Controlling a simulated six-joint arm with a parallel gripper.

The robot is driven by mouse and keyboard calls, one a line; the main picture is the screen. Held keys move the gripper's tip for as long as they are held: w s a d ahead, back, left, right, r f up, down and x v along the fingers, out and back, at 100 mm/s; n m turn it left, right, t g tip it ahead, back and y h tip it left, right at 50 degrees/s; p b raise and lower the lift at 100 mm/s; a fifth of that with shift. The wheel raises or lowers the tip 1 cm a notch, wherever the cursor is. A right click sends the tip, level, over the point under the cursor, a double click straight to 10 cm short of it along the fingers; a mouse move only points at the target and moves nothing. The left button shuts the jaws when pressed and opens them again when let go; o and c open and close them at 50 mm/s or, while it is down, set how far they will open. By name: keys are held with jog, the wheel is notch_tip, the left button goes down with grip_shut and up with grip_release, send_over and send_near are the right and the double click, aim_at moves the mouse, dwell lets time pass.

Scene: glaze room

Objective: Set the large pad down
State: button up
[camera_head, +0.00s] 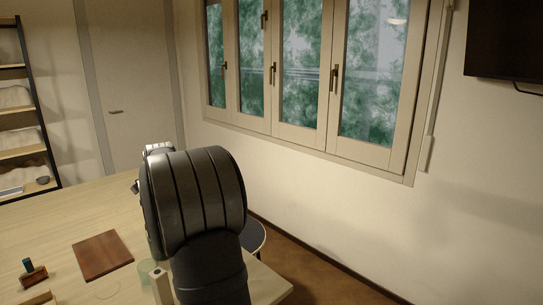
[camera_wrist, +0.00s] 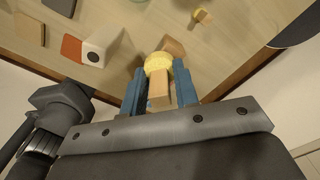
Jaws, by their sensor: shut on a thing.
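My gripper (camera_wrist: 160,82) shows in the wrist view with two blue fingers. It is shut on the large pad, which has a pale wooden handle (camera_wrist: 158,97) between the fingers and a round yellow pad (camera_wrist: 157,62) at its far end. The pad is over the pale wooden table (camera_wrist: 140,20); I cannot tell whether it touches. A smaller yellow piece (camera_wrist: 201,16) with a wooden part lies farther up in the wrist view. In the head view my arm hides the gripper and the held pad.
A pale block with a dark hole (camera_wrist: 98,50) stands left of the fingers, beside an orange-red patch (camera_wrist: 71,48). A wooden block (camera_wrist: 174,46) is just beyond the pad.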

jog(key=w+d+f+n, duration=0.2)
jog(key=d+f+n, duration=0.3)
jog(key=d, duration=0.4)
jog(key=w+d+f+n, duration=0.2)
jog(key=d+f+n, duration=0.25)
jog(key=d, duration=0.55)
jog(key=w+d+f+n, duration=0.2)
jog(key=d+f+n, duration=0.25)
jog(key=d, duration=0.45)
jog(key=w+d+f+n, duration=0.1)
jog(key=d+f, duration=0.2)
jog(key=f, duration=0.3)
jog(key=w+d+f+n, duration=0.1)
jog(key=d+f+n, duration=0.1)
jog(key=f, duration=0.4)
jog(key=shift+w+d+f, duration=0.3)
jog(key=shift+w+d, duration=0.05)
jog(key=shift+d, duration=0.55)
jog(key=shift+r, duration=0.15)
